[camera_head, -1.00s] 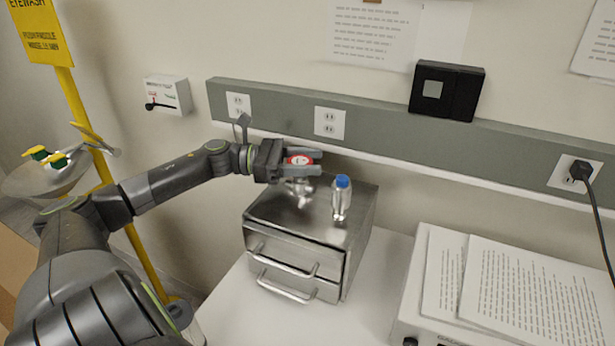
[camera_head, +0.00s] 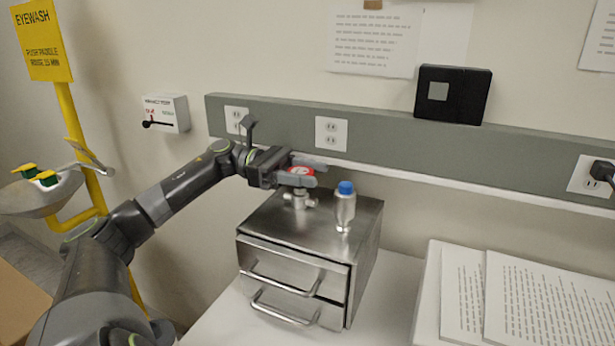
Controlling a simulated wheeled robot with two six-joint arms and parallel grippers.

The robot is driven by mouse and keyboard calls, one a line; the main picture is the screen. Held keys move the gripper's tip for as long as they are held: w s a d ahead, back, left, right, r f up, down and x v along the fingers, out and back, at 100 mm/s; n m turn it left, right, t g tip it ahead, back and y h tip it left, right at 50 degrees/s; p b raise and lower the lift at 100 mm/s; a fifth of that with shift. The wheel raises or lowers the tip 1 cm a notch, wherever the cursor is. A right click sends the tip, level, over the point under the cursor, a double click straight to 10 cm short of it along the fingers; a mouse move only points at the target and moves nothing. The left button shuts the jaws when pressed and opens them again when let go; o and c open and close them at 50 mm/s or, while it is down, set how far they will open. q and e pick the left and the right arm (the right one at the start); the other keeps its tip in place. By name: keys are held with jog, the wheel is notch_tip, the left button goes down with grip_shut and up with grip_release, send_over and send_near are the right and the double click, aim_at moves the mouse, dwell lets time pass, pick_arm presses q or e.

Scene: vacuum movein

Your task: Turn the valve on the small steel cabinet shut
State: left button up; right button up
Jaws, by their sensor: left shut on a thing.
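The small steel cabinet (camera_head: 292,250) stands on a white table in the middle of the view, with two drawers and bar handles. A metal valve (camera_head: 299,200) stands on its top, with a red round handle (camera_head: 302,171). My left gripper (camera_head: 298,176) reaches in from the left above the cabinet and is shut on the red handle. Its fingers hide part of the handle. My right gripper is not in view.
Papers (camera_head: 540,300) lie at the right. A yellow eyewash station (camera_head: 85,160) stands at the left. A grey outlet rail (camera_head: 400,148) runs along the wall behind.

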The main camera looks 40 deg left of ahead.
pick_arm(q)
jog(key=o, duration=1)
jog(key=shift+c, duration=0.2)
jog(key=shift+s+a+f, duration=0.15)
jog(key=shift+a, duration=0.35)
jog(key=b+v, duration=0.4)
jog(key=v, duration=1.2)
jog(key=shift+a+b, duration=0.15)
jog(key=shift+b, duration=0.2)
